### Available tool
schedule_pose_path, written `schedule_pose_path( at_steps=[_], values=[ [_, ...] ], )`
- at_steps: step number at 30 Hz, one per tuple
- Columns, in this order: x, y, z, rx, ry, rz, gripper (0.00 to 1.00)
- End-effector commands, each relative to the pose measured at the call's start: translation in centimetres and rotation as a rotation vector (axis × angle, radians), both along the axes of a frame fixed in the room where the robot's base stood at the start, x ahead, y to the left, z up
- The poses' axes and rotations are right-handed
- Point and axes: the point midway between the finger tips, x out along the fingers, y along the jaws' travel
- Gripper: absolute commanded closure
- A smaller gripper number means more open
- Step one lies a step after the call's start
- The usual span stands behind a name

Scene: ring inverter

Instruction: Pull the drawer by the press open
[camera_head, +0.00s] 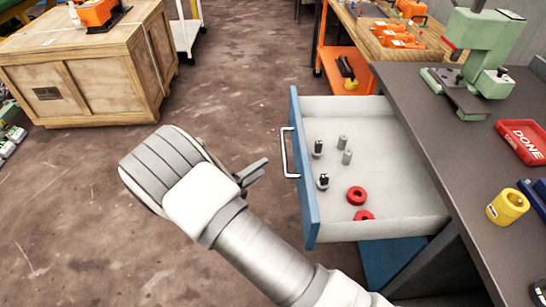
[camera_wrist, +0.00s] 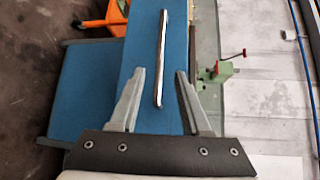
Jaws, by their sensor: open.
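The drawer (camera_head: 408,222) under the grey workbench is pulled well out, and its inside shows in the head view. Its blue front (camera_head: 303,180) carries a silver bar handle (camera_head: 286,153). My gripper (camera_head: 254,172) is to the left of the handle in the head view, apart from it, with nothing held. In the wrist view the gripper (camera_wrist: 158,95) is open, its two fingers spread, with the handle (camera_wrist: 161,55) beyond and between the fingertips. The green press (camera_head: 478,52) stands on the bench at the upper right.
The drawer holds red rings (camera_head: 356,195) and several small grey and black cylinders (camera_head: 347,156). A wooden crate (camera_head: 90,70) stands at upper left. The floor left of the drawer is clear.

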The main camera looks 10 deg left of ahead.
Motion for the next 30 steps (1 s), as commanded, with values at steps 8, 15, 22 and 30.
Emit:
schedule_pose_path(
  at_steps=[8,15,22,30],
  values=[
    [-4.1,2.8,0.8,0.001,-0.001,0.001,0.53],
    [-5.1,3.4,0.8,0.0,0.0,-0.001,0.53],
    [-5.1,3.4,0.8,0.0,0.0,-0.001,0.53],
    [-5.0,3.2,1.0,0.007,-0.001,-0.007,0.53]
  ],
)
